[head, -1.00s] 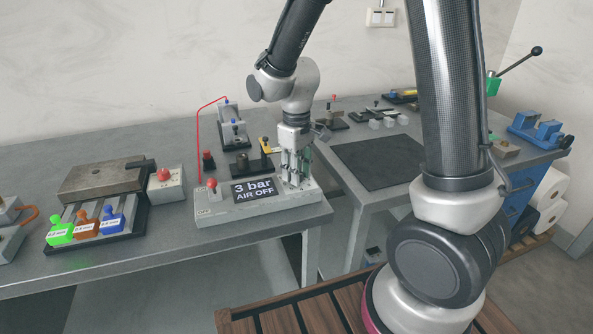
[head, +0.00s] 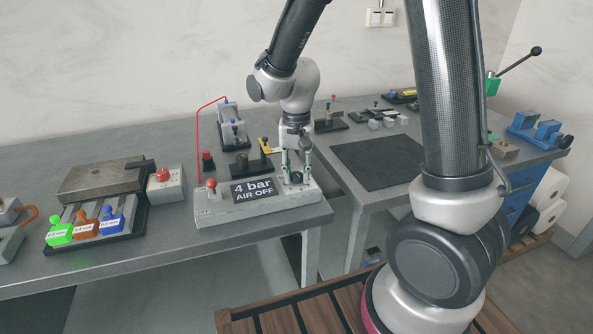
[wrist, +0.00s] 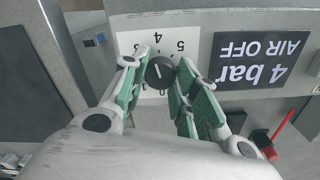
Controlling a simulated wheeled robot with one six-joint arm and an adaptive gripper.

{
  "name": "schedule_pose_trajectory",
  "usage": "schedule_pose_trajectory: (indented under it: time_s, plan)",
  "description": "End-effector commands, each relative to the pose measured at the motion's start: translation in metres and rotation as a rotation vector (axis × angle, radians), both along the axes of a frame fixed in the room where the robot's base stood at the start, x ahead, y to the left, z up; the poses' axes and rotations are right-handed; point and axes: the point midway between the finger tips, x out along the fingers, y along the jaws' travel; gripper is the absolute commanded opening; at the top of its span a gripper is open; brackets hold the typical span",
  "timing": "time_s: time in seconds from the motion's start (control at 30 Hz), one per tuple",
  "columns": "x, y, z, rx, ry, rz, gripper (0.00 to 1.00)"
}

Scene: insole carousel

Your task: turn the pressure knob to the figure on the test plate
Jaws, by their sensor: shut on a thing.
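The pressure knob (wrist: 160,73) is round and dark with a pale pointer line, on a white dial plate (wrist: 128,40) with figures around it. Some of the figures are hidden by my fingers. My gripper (wrist: 162,66) is shut on the knob, one green-padded finger on each side; in the head view my gripper (head: 297,178) stands over the right end of the grey control box (head: 240,211). The display (head: 253,191) on that box reads "4 bar AIR OFF", and it also shows upside down in the wrist view (wrist: 262,60). I cannot make out a figure on a test plate.
A red-knobbed lever (head: 211,184) stands at the left end of the box. Further left are a red button box (head: 163,184) and green, orange and blue handled pieces (head: 86,222).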

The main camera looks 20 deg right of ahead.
Motion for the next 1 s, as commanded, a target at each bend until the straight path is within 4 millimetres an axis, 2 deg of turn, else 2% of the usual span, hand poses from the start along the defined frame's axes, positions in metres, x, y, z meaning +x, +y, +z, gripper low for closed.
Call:
schedule_pose_trajectory:
  time_s: [0.4, 0.97, 1.0]
  plan:
    - [0.0016, -0.0001, 0.0011, 0.001, -0.005, -0.198, 0.05]
    - [0.0017, -0.0001, 0.0012, 0.001, -0.005, -0.23, 0.05]
    - [0.0017, -0.0001, 0.0012, 0.001, -0.005, -0.229, 0.33]
